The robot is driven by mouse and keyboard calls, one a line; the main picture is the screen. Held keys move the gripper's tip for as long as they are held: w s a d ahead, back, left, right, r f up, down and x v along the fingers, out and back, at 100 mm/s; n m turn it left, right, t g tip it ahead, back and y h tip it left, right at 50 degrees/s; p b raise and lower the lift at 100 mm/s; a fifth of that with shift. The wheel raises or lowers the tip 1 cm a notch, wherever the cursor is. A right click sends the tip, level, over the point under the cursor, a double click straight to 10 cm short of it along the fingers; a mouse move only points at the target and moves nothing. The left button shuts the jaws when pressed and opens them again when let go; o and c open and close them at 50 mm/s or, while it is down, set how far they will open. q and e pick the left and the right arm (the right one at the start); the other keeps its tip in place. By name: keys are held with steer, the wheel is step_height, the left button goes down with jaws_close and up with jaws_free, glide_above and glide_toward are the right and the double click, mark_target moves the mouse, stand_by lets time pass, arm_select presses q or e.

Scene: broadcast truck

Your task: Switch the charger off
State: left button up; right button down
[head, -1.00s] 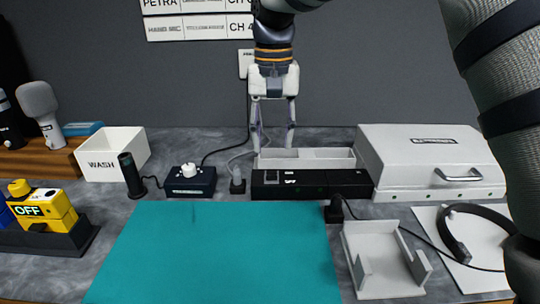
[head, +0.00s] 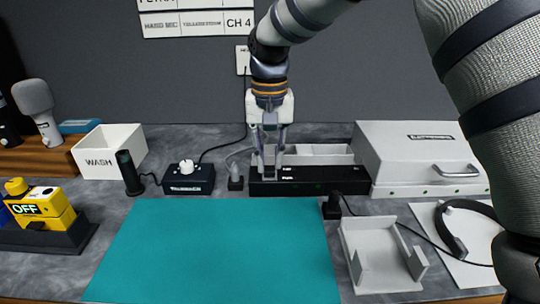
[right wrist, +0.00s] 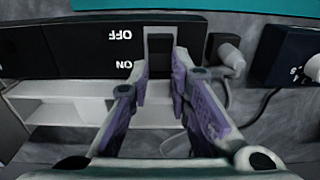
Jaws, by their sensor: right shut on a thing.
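A long black box (head: 325,181) marked ON and OFF stands behind the teal mat; I take it for the charger. It also shows in the right wrist view (right wrist: 80,50). On one end is a black switch piece (right wrist: 160,54) in a grey frame, beside the two labels. My right gripper (head: 269,168) has come down on this end. In the right wrist view its fingertips (right wrist: 160,72) are shut on the switch piece from both sides. The fingers partly hide the switch, so its exact setting is unclear. My left gripper is not in view.
A small black box with a white knob (head: 187,180) and a grey plug (head: 236,179) stand left of the charger. A pale tray (head: 318,154) is behind it, a white case (head: 420,158) to the right. The teal mat (head: 210,250) is clear.

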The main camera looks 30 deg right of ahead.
steer(key=shift+s+a+r+t+h, duration=0.15)
steer(key=shift+s+r+t+h, duration=0.15)
steer(key=shift+r+t, duration=0.15)
steer(key=shift+a+f+t+h, duration=0.1)
steer(key=shift+f+t+h, duration=0.35)
steer(key=shift+t, duration=0.3)
steer(key=shift+s+a+r+t+h, duration=0.1)
steer(key=shift+s+r+t+h, duration=0.2)
steer(key=shift+t, duration=0.4)
steer(key=shift+w+f, duration=0.1)
steer(key=c, duration=1.5)
jaws_free()
steer(key=v, duration=0.7)
steer(key=shift+r, duration=0.4)
